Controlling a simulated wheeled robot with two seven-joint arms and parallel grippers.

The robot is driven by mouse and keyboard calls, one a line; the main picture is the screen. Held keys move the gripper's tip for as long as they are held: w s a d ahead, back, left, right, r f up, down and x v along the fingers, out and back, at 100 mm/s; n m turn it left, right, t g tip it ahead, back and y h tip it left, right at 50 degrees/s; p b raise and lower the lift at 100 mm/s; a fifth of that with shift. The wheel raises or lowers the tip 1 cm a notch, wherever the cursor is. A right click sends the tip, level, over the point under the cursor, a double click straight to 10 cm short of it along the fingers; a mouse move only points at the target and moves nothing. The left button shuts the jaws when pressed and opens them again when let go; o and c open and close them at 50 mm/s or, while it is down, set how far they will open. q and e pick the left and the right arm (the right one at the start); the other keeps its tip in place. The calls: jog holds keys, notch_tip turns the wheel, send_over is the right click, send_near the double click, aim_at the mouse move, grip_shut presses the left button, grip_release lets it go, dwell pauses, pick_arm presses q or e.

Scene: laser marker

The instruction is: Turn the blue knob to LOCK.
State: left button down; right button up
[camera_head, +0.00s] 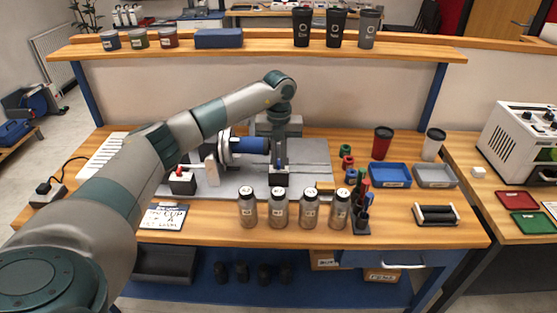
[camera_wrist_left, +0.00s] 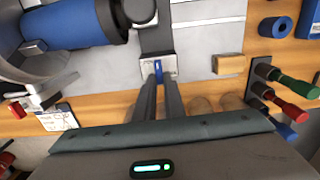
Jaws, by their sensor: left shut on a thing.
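The blue knob (camera_wrist_left: 158,67) shows in the left wrist view as a narrow blue piece on a small light plate (camera_wrist_left: 146,68). My left gripper (camera_wrist_left: 159,80) points at it, with its two dark fingers close together and shut on the knob. In the head view my left gripper (camera_head: 279,166) reaches down over the grey machine base, and the knob is hidden there by the gripper. Any LOCK marking is too small to read. My right gripper is not in view.
A blue cylinder (camera_head: 250,145) of the machine lies just left of my gripper. Several bottles (camera_head: 279,208) stand at the bench front, below the gripper. A rack of coloured-handled tools (camera_head: 361,217) and a blue tray (camera_head: 390,175) are to the right. A shelf (camera_head: 260,49) runs behind.

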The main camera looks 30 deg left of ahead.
pick_arm(q)
jog(key=shift+r, duration=0.1)
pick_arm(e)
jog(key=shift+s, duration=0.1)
pick_arm(q)
jog(key=c, duration=1.8)
grip_release()
jog(key=shift+c, duration=0.2)
jog(key=shift+r, duration=0.35)
notch_tip(320, 180, up, 7)
jog(key=shift+w+f+b, duration=0.1)
jog(key=shift+b, duration=0.85)
notch_tip(320, 180, up, 8)
jog(key=b, duration=0.1)
send_over(279, 164)
jog(key=shift+r, duration=0.9)
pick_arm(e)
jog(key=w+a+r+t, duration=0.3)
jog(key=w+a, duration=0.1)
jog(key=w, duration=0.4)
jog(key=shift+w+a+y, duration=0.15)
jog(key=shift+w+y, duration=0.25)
pick_arm(q)
jog(key=shift+r, duration=0.1)
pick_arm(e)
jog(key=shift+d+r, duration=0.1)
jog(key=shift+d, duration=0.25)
